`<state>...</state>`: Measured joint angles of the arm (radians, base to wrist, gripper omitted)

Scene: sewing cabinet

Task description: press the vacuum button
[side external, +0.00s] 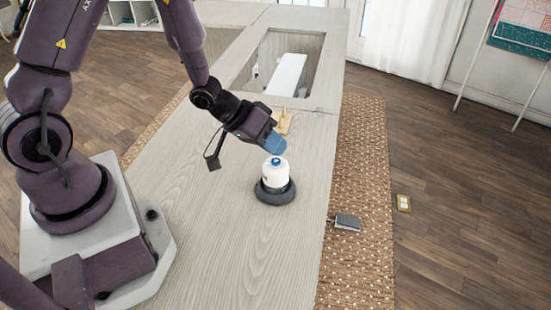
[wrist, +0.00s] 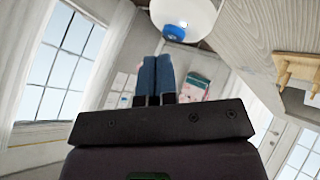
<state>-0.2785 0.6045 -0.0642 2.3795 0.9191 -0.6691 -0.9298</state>
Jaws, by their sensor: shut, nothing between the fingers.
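The vacuum (side external: 275,180) is a small white rounded body on a dark round base, standing upright on the wooden cabinet top. Its blue button (side external: 276,161) is on top of the white body. In the wrist view the white body (wrist: 187,12) is at the top edge, with the blue button (wrist: 174,33) facing my fingers. My gripper (side external: 280,147), with blue fingertips, is shut and empty, close above the button in the side view. In the wrist view my fingertips (wrist: 156,57) are a little below and left of the button, with a small gap between them.
The light wooden cabinet top (side external: 225,230) is mostly clear around the vacuum. A small wooden stand (side external: 284,122) is just behind my gripper. A rectangular opening with a white sewing machine (side external: 287,74) in it lies farther back. A dark pedal (side external: 348,222) is on the woven rug.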

